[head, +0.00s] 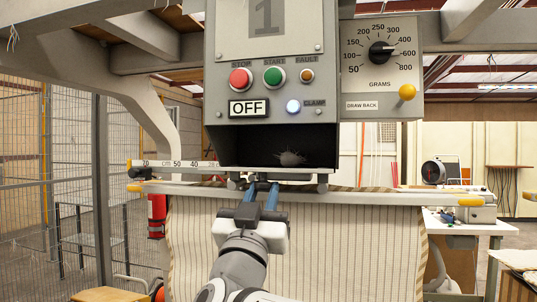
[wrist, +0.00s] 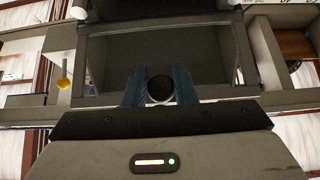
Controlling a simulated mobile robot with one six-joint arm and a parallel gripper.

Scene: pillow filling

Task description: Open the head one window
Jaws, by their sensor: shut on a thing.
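Head one is the grey housing marked with a large 1 (head: 265,14). Its window (head: 245,150) is the dark rectangle below the buttons, with a small pale tuft (head: 291,158) showing low in it. Whether a clear pane covers it I cannot tell. My gripper (head: 262,188) is at the window's lower edge, its blue fingers pointing up to it. In the wrist view, the fingers are on both sides of a round black knob (wrist: 160,88) in front of the dark window (wrist: 160,52), and are shut on it. The knob is mostly hidden in the head view.
Above the window are a red STOP button (head: 241,79), a green START button (head: 274,76) and a lit CLAMP lamp (head: 293,106); the display (head: 249,108) reads OFF. A grams dial (head: 382,49) is at right. Striped fabric (head: 340,245) hangs below the rail.

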